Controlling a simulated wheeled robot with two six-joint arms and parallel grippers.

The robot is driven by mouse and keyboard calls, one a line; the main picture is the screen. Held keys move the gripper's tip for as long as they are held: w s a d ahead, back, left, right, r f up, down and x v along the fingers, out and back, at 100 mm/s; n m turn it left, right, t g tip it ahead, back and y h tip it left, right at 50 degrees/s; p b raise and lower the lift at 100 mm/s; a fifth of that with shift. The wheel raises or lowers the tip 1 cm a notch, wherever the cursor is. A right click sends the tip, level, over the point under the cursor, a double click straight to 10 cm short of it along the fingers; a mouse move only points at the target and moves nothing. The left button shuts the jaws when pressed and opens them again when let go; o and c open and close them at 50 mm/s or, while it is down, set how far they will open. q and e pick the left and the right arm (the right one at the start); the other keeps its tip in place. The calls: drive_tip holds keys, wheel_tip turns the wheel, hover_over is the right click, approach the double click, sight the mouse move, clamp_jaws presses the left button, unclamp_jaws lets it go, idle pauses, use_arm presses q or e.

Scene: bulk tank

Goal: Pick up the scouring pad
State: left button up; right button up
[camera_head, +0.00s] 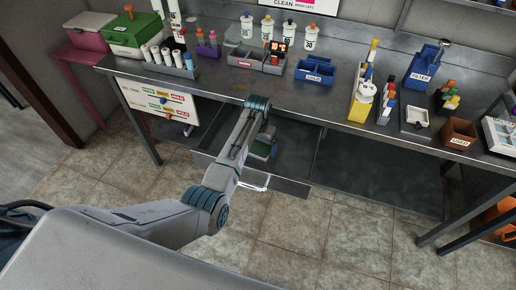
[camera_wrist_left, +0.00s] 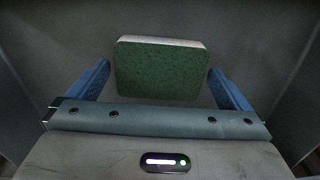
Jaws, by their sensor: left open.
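The scouring pad shows in the left wrist view (camera_wrist_left: 158,72) as a green block with a pale edge, lying on a grey surface. In the head view a green patch of it (camera_head: 262,150) shows inside the open drawer (camera_head: 292,186), partly behind my left arm. My left gripper (camera_wrist_left: 158,67) is open, its two blue fingers on either side of the pad with a gap at each side. I cannot tell how far above the pad it is. In the head view the fingers are mostly hidden by the arm. My right gripper is not in view.
The steel counter above holds a blue bin (camera_head: 315,70), a grey divided caddy (camera_head: 245,62), a yellow holder (camera_head: 361,104) and a brown box (camera_head: 459,133). The drawer walls surround my left gripper. The tiled floor (camera_head: 330,235) in front is clear.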

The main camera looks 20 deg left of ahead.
sight(258, 147)
use_arm(q)
drive_tip(key=c, duration=0.8)
wheel_tip(258, 147, up, 10)
drive_tip(key=b, duration=0.1)
drive_tip(key=shift+b, duration=0.4)
